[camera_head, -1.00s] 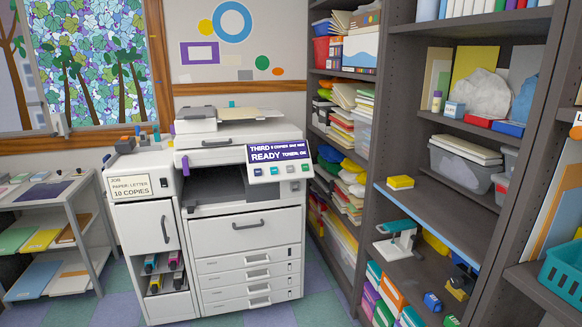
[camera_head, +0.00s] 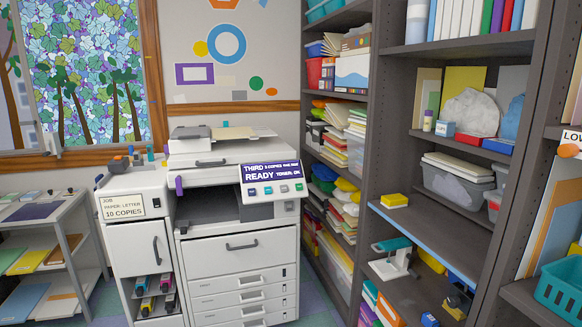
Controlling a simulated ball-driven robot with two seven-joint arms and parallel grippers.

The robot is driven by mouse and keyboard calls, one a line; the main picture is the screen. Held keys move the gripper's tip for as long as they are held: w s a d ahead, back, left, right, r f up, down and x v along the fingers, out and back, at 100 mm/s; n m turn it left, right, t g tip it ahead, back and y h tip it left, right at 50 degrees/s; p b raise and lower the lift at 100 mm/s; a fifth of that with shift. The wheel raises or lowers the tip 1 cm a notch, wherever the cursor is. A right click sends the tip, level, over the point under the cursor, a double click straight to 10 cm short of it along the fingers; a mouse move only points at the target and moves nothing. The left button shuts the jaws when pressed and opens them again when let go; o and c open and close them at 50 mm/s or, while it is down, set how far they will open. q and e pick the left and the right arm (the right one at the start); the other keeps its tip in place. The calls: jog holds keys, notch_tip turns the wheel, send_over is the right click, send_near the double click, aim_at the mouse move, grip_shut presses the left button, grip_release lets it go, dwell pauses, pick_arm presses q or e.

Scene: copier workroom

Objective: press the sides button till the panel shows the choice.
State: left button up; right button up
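The white copier (camera_head: 243,262) stands in the middle of the view, facing me. Its tilted control panel (camera_head: 271,181) is at the upper right of its front. The panel's dark screen (camera_head: 270,170) shows white text with "READY" and "TONER: OK"; the top line is small and hard to read in full. Several small buttons (camera_head: 267,190) sit in a row under the screen. I cannot tell which is the sides button. Neither of my grippers is in view.
A tall dark shelf unit (camera_head: 425,222) with boxes, papers and a stapler-like tool fills the right side. A low grey rack (camera_head: 68,236) with coloured paper stands at the left. A teal basket (camera_head: 560,290) is at the lower right.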

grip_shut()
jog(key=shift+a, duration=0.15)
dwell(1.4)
